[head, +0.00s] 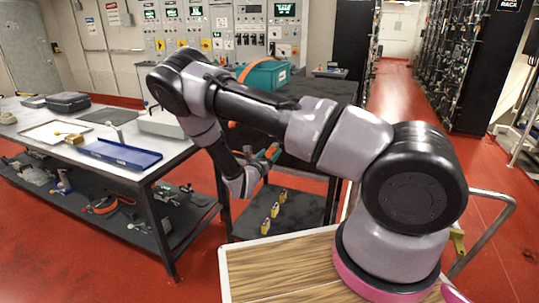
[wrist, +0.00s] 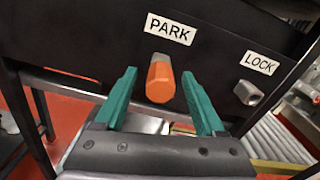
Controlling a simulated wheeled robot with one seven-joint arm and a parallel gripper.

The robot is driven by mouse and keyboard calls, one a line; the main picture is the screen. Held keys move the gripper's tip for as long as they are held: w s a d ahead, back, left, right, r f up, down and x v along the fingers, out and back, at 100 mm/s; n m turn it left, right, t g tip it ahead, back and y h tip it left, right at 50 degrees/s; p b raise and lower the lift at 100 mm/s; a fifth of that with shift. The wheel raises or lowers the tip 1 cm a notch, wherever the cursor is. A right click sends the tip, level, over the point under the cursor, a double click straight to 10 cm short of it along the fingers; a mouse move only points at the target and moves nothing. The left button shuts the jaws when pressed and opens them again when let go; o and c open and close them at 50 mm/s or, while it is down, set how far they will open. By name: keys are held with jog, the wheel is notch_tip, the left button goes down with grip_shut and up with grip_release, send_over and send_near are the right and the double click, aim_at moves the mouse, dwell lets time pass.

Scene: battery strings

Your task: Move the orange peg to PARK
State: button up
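In the wrist view, the orange peg (wrist: 160,80) sticks out from a dark panel (wrist: 222,55), directly below the PARK label (wrist: 170,29). A bit of grey shows around its far end, but how deep it sits is hidden. The LOCK label (wrist: 259,63) is to the right, with an empty-looking metal socket (wrist: 247,93) below it. My gripper (wrist: 159,74) is open, one teal finger on each side of the peg, with visible gaps. In the head view, my gripper (head: 271,153) is small and partly hidden by my arm beside the dark cart.
A workbench (head: 180,146) with a blue tray (head: 122,154) stands at the left. A teal box (head: 262,75) sits on the dark cart (head: 325,88). Several small yellow items rest on its lower shelf (head: 300,212). Red floor (head: 400,90) is open behind.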

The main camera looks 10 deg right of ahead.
jog(key=shift+s+a, duration=0.1)
jog(key=v, duration=1)
jog(key=shift+s+a, duration=0.15)
jog(key=shift+s, duration=0.1)
jog(key=shift+r, duration=0.1)
jog(key=s+d+r+m+g, duration=0.5)
jog(key=d+r+m+g, duration=0.15)
jog(key=r+m, duration=0.3)
jog(key=s+d+r+m+g, duration=0.55)
jog(key=r+m+g, duration=0.25)
jog(key=m, duration=0.2)
jog(key=s+a+r+m+t+y, duration=0.1)
jog(key=s+r+m+t+y, duration=0.1)
jog(key=s+r+m+y, duration=0.2)
jog(key=s+r+m+t+y, duration=0.2)
jog(key=s+r+m+y, duration=0.2)
jog(key=r, duration=0.7)
jog(key=s+a+r+m+t+y, duration=0.1)
jog(key=s+r+m+t+y, duration=0.2)
jog(key=s+r+m, duration=0.3)
jog(key=shift+s+a+r+m+y, duration=0.25)
jog(key=shift+a+r+m+y, duration=0.1)
jog(key=shift+r+m+y, duration=0.55)
